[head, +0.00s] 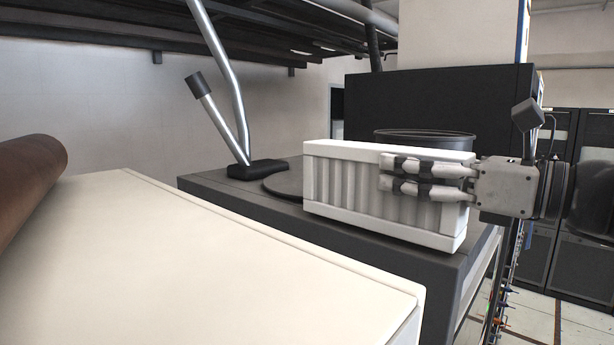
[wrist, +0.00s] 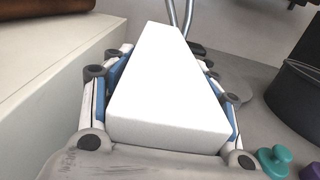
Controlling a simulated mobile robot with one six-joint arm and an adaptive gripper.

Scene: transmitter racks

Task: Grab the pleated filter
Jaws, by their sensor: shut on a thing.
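The pleated filter (head: 345,190) is a white rectangular block with a pleated grey face between smooth rims. In the head view it stands upright at the front of the dark cabinet top. Whether it touches the surface I cannot tell. My gripper (head: 405,178) reaches in from the right, its fingers across the filter's right half. In the wrist view the filter (wrist: 168,95) lies lengthwise between both fingers, and my gripper (wrist: 165,95) is shut on it. The far finger is hidden behind the filter in the head view.
A black round bin (head: 425,137) stands behind the filter. A metal stand with a dark base (head: 257,169) is to its left. A cream cabinet (head: 200,260) with a brown roll (head: 30,185) fills the front left. Teal (wrist: 273,160) and purple (wrist: 311,172) knobs show in the wrist view.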

